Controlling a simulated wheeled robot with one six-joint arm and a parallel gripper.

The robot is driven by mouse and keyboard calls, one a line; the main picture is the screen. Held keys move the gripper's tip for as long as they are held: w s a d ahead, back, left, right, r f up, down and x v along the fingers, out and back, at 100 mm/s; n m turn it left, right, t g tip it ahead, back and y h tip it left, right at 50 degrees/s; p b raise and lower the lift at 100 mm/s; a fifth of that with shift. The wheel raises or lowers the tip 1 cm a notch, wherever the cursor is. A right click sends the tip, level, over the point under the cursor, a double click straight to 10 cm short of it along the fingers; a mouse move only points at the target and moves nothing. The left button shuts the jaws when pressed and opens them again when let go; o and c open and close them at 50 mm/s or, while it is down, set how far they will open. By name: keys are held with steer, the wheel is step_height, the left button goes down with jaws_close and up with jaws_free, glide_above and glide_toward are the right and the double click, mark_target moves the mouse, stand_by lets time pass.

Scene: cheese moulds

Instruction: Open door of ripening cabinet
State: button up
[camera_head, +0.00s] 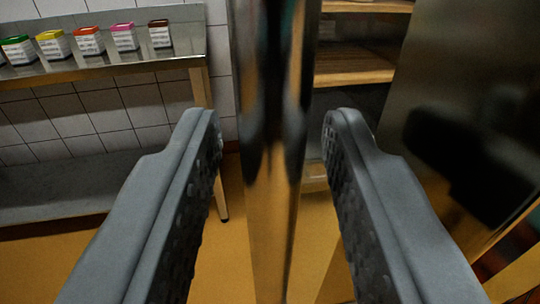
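My gripper (272,135) is open, with one dark grey finger on each side of the picture. An upright shiny metal piece (272,220) stands between the fingers and shows dark reflections. It looks like the cabinet door seen nearly edge-on, or its handle; I cannot tell which. A gap shows between it and each finger, and I see no contact. The ripening cabinet's inside shows to the right of it, with wooden shelves (352,66). A metal panel (455,85) with a dark reflection fills the right side; I cannot tell if it is cabinet wall or door.
A metal table (120,62) with a lower shelf (60,190) stands at the left against white tiles. Several small boxes with coloured tops, one of them yellow (53,45), stand in a row on it. The ochre floor (225,260) is clear below.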

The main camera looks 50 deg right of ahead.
steer(key=shift+s, duration=0.1)
steer(key=v, duration=1.7)
steer(key=shift+a, duration=0.2)
